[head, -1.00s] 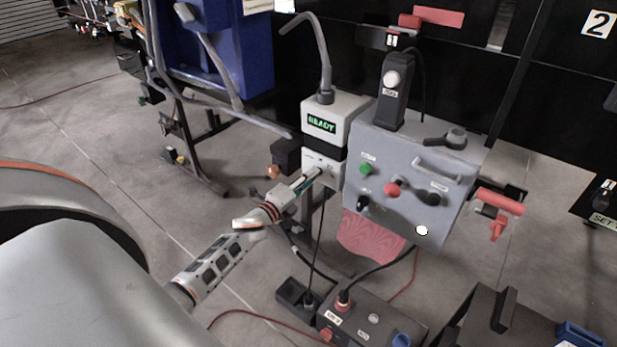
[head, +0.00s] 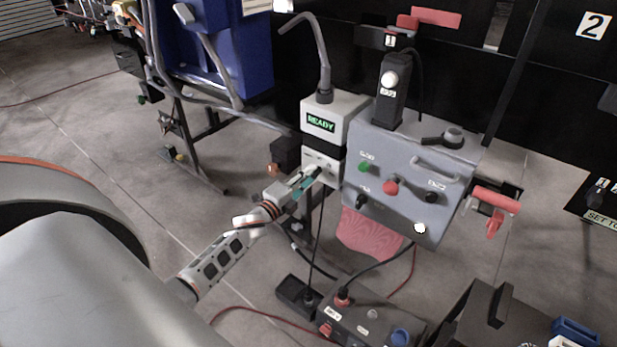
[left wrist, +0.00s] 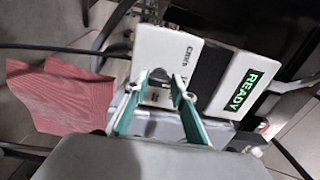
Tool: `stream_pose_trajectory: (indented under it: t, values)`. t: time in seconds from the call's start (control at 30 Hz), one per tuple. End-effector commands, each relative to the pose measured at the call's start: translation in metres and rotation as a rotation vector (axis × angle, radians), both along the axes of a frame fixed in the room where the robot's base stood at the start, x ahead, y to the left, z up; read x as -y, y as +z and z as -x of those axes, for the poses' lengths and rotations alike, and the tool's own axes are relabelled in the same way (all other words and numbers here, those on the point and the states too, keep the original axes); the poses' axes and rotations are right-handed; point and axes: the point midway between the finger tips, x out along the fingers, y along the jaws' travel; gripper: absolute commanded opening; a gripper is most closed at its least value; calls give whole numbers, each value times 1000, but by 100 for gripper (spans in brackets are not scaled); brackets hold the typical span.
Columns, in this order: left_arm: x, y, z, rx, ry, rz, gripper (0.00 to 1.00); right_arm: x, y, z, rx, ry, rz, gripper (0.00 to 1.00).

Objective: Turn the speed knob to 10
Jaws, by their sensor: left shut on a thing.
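The speed knob (head: 318,171) is a small dark knob on the front of the white unit's lower box, below the green READY display (head: 321,123). My left gripper (head: 314,175) reaches it from the lower left and is shut on it. In the left wrist view the teal-edged fingers (left wrist: 161,82) close around the knob (left wrist: 160,75), next to a printed cm/s label (left wrist: 181,55). The fingers cover most of the knob and its scale, so I cannot read its setting. My right gripper is not in view.
A grey control box (head: 405,185) with green, red and black controls stands just right of the white unit. A bent grey tube (head: 323,55) rises above the unit. A red cloth-like sheet (head: 368,236) hangs below. A black cable (head: 321,225) runs down near my gripper.

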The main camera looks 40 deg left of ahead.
Motion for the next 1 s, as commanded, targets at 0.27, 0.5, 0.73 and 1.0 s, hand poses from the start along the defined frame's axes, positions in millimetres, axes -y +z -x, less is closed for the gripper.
stream_pose_trajectory:
  t: [0.27, 0.5, 0.73, 1.0]
  values:
    - [0, 0, 0, 0, 0, 2, 42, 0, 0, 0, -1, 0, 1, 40]
    - [0, 0, 1, 0, 0, 1, 42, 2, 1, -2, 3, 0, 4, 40]
    - [-1, -2, 20, -3, 0, 0, 42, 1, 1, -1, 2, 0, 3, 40]
    - [-2, -1, 72, -3, -1, 0, 42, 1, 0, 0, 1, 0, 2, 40]
